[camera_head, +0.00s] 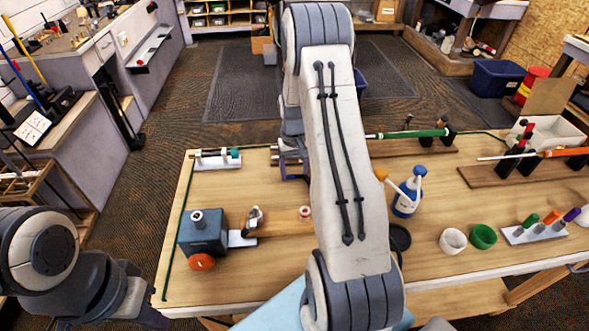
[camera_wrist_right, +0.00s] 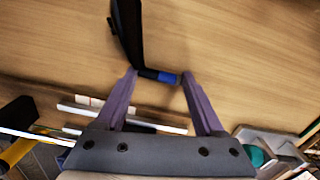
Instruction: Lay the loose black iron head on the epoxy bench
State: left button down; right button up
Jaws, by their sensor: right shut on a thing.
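In the right wrist view the black iron head (camera_wrist_right: 127,28) extends away from my right gripper (camera_wrist_right: 159,75), its short neck with a blue end (camera_wrist_right: 167,77) lying between the purple fingertips. The gripper is shut on it. Wooden bench top (camera_wrist_right: 235,45) fills the view behind it; whether the head touches the wood I cannot tell. In the head view my right arm crosses the wooden bench (camera_head: 270,275) and hides most of its gripper and the iron head. My left arm is at the lower left; its gripper is not seen.
A blue-grey vise (camera_head: 203,232) stands at the bench's front left. A blue bottle (camera_head: 407,195), white cup (camera_head: 453,241) and green cup (camera_head: 483,236) stand right of my arm. Wood between vise and stand is clear.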

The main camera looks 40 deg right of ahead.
jog(key=shift+f, duration=0.1)
jog(key=o, duration=1.5)
jog(key=shift+o, duration=0.2)
notch_tip(320, 180, up, 12)
jog(key=b, duration=0.3)
jog(key=a+r+n, duration=0.3)
jog(key=a, duration=1.2)
jog(key=s+a+r+n, duration=0.25)
jog(key=s+a, duration=0.45)
jog(key=a, duration=0.4)
jog(key=s+a+n, duration=0.3)
jog(key=s+a, duration=0.1)
jog(key=s, duration=0.5)
jog(key=s+a+f+n+y, duration=0.1)
jog(key=s+a+n, duration=0.2)
jog(key=s, duration=0.6)
jog(key=shift+a+f, duration=0.25)
jog(key=shift+a, duration=0.4)
